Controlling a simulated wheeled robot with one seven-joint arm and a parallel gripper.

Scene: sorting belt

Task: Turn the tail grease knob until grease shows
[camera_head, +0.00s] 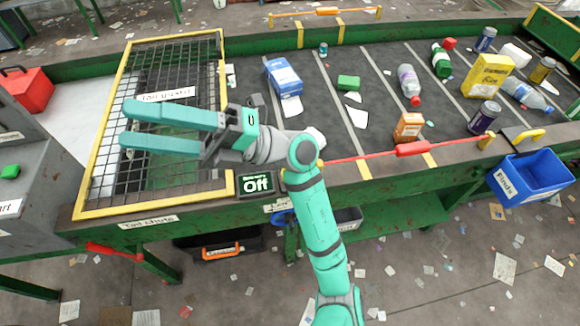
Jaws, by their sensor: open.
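My gripper (126,124) is open and empty. A small blue part (283,217) shows low on the belt's front side, just left of my arm, under a small label that my arm partly hides. I cannot tell whether this blue part is the tail grease knob. No grease is visible. My gripper is well above and to the left of this part.
The yellow-framed guard (225,62) covers the belt's left end. A sign (257,184) reads "Off". Boxes, bottles and cans lie on the belt (331,146). A red-orange cord (360,157) runs along the front. A blue bin (540,181) hangs at right; a dark crate (190,248) stands below.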

